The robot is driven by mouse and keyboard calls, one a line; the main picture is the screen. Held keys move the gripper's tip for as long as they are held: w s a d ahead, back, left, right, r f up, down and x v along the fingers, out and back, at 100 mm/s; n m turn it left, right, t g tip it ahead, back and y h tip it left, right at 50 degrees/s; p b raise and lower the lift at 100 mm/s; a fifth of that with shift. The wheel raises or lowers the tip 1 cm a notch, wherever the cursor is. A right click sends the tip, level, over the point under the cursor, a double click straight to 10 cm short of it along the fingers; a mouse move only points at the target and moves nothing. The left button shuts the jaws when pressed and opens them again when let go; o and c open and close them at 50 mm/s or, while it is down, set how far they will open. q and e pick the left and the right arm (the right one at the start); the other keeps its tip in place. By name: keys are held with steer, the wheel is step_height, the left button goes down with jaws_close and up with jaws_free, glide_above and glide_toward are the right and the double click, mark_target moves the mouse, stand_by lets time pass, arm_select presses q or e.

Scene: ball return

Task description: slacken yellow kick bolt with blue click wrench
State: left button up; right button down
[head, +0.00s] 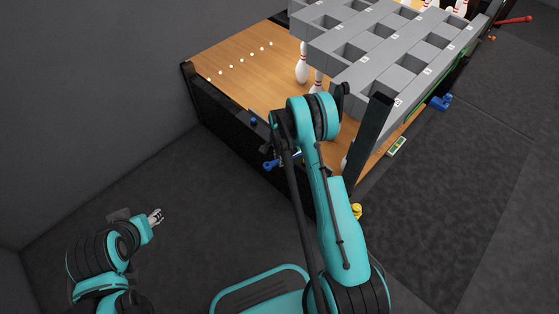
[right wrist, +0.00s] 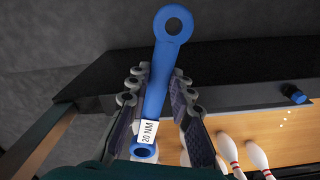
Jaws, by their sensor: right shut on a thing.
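The blue click wrench (right wrist: 158,85) is held between the fingers of my right gripper (right wrist: 155,92) in the right wrist view. Its ring end points away from the gripper, and a white label reads 20 NM. In the head view the blue wrench (head: 269,165) shows in part beside the dark front wall, mostly hidden by my right arm. A yellow piece (head: 356,211), perhaps the kick bolt, shows low beside my right arm, partly covered and apart from the wrench. My left gripper (head: 156,217) is empty at lower left, too small to judge its opening.
The wooden lane (head: 238,65) has a dark wall (head: 222,120) with a small blue knob (head: 252,118). Pins (head: 302,66) stand beside a grey rack (head: 385,45). A blue fitting (head: 440,102) and red bar (head: 515,20) lie right.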

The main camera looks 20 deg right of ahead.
steer(key=shift+a+f+b, duration=0.1)
steer(key=shift+a+b, duration=0.15)
steer(key=shift+b, duration=0.15)
step_height(320, 180, down, 4)
steer(key=shift+r, duration=0.2)
steer(key=shift+f, duration=2.1)
stand_by(0.5)
steer(key=shift+s+d+n, duration=0.3)
steer(key=shift+s+n, duration=0.55)
steer(key=shift+s, duration=0.2)
steer(key=shift+s+d+n, duration=0.25)
steer(key=shift+s+n, duration=0.6)
steer(key=shift+s, duration=0.15)
steer(key=shift+w+a+m, duration=0.2)
steer(key=shift+w+m, duration=0.3)
steer(key=shift+w, duration=0.15)
steer(key=shift+w+a+m, duration=0.2)
steer(key=shift+w+m, duration=0.3)
steer(key=shift+w, duration=0.1)
